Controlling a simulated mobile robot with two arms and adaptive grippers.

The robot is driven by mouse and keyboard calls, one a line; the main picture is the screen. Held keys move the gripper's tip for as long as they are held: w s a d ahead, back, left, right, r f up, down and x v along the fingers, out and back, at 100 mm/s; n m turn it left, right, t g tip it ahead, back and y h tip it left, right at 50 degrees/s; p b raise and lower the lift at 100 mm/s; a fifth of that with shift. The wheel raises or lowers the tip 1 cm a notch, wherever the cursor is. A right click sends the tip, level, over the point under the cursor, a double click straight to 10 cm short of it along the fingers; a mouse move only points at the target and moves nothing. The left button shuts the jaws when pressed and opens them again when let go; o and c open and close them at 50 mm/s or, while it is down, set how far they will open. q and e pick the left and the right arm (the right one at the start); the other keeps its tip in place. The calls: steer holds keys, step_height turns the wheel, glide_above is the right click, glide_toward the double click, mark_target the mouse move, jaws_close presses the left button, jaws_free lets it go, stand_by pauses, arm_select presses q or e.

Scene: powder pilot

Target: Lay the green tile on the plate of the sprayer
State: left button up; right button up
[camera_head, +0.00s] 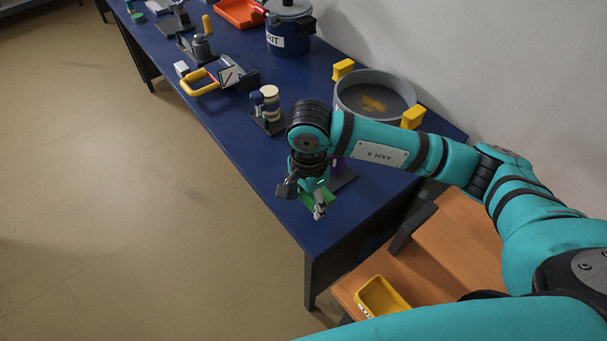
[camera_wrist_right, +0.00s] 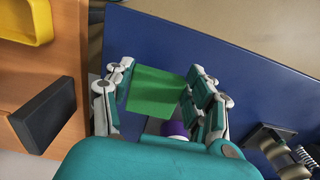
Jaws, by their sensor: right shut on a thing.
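The green tile (camera_wrist_right: 154,92) is between the fingers of my right gripper (camera_wrist_right: 160,85), which is shut on it. In the head view the right gripper (camera_head: 307,198) is over the near end of the blue table, and a bit of the tile (camera_head: 326,194) shows beside it. A dark flat piece (camera_head: 345,181), likely the sprayer's plate, shows just right of the gripper, partly hidden by my arm. A purple and white part (camera_wrist_right: 176,129), likely of the sprayer, shows beyond the tile in the wrist view. The gap between tile and plate cannot be judged. My left gripper is out of view.
A grey pot (camera_head: 350,88) with yellow handles stands behind my arm. A yellow bin (camera_head: 381,297) sits on the lower wooden surface. The table's front edge is close to the gripper.

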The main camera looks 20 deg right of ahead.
steer(key=w, duration=0.2)
steer(key=w+p, duration=0.1)
steer(key=w, duration=0.2)
steer(key=w+d, duration=0.1)
steer(key=w, duration=0.1)
steer(key=shift+w+f, duration=0.25)
steer(key=shift+w+d, duration=0.15)
steer(key=shift+w, duration=0.15)
steer(key=shift+f+p, duration=0.9)
steer(key=shift+f, duration=1.1)
steer(key=o, duration=1.3)
